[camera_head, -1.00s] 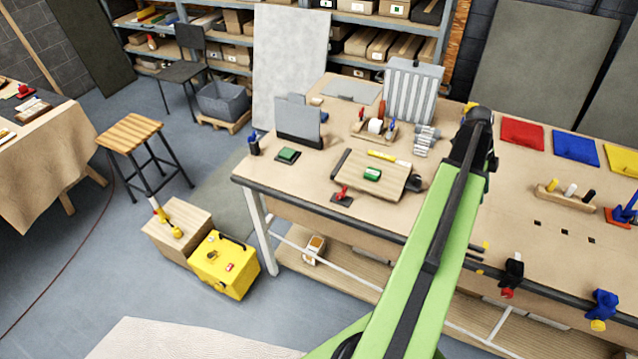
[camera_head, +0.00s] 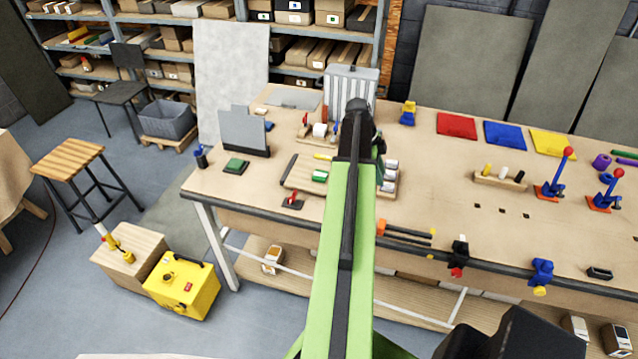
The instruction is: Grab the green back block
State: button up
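A green block (camera_head: 320,176) lies on a wooden board (camera_head: 300,183) on the workbench, just left of my green arm. I cannot tell from this view which one the task calls the back block. My arm reaches up the middle of the picture, over the bench, to a dark joint. My gripper's fingers do not show, and the arm hides part of the board and the bench behind it.
A grey upright plate (camera_head: 243,132) and a ribbed grey panel (camera_head: 350,92) stand toward the back of the workbench (camera_head: 430,205). Red, blue and yellow mats, a peg rack (camera_head: 499,180) and red-handled levers are right of my arm.

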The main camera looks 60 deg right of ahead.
aim_at(320, 177)
jog(key=u, duration=0.1)
jog(key=k, duration=0.35)
jog(key=z, duration=0.4)
jog(key=i, duration=1.5)
jog(key=u, duration=0.25)
